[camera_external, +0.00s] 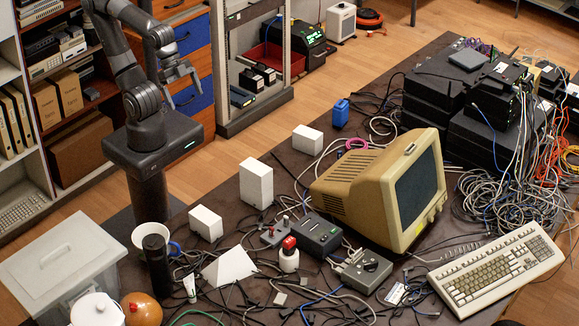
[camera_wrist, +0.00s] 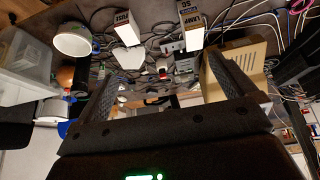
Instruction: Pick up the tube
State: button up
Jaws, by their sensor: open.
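A small white tube with a dark green end (camera_external: 190,288) stands or leans on the dark table, low and left of centre in the external view. It is just right of a tall black cylinder (camera_external: 157,266) and below a white mug (camera_external: 152,236). I cannot pick the tube out surely in the wrist view. My gripper (camera_external: 182,75) is open and empty, high above the table's back left part and well away from the tube. In the wrist view its two fingers (camera_wrist: 163,65) are spread wide with nothing held between them.
White boxes (camera_external: 256,183) stand behind the tube. A folded white card (camera_external: 229,267), loose cables and a red-topped item (camera_external: 289,254) lie to its right. A lidded plastic bin (camera_external: 62,262) and an orange-brown round object (camera_external: 141,310) are left. A beige monitor (camera_external: 365,188) fills the middle right.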

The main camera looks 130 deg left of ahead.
jog(key=shift+s+a+f, duration=0.25)
jog(key=shift+s+f, duration=0.15)
jog(key=shift+s, duration=0.25)
jog(key=c, duration=0.8)
jog(key=shift+c, duration=0.2)
jog(key=shift+w+r, duration=0.1)
jog(key=shift+w, duration=0.05)
